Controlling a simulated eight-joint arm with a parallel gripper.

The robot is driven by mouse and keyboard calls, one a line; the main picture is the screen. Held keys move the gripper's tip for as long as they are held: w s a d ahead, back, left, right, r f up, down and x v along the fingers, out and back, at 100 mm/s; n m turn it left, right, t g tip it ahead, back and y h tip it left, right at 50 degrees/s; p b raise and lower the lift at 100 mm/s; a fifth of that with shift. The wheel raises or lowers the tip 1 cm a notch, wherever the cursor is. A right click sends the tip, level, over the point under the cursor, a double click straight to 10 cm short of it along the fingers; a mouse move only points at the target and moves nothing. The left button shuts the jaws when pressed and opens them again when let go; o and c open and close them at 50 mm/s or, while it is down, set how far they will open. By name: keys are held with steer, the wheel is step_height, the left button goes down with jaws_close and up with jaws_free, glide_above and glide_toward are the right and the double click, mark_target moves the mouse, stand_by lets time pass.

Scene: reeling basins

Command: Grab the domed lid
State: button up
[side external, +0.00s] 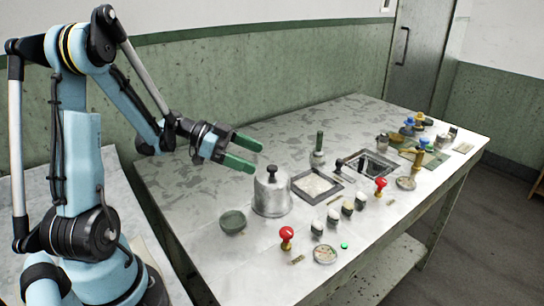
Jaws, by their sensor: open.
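The domed lid (272,193) is a grey metal dome with a black knob on top. It stands upright on the worn table near its left end. My gripper (250,155) has two green fingers and is open and empty. In the picture it is above and slightly left of the lid, apart from it, with its fingers pointing right. I cannot tell the exact height between the fingers and the knob.
A dark green bowl (233,222) stands left of the lid, and a red-knobbed stamp (287,238) in front. A framed tray (316,186) and a green-handled tool (318,150) are close on the right. Several small items crowd the far end. The table's back left is clear.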

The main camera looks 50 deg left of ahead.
mark_target(270, 167)
steer(key=x, duration=0.3)
steer(key=shift+f+x, duration=0.15)
steer(key=shift+x, duration=1.25)
steer(key=shift+f+x, duration=0.2)
steer(key=shift+x, duration=1.2)
steer(key=shift+s, duration=0.1)
steer(key=shift+a, duration=0.1)
jaws_close()
steer(key=shift+f, duration=0.1)
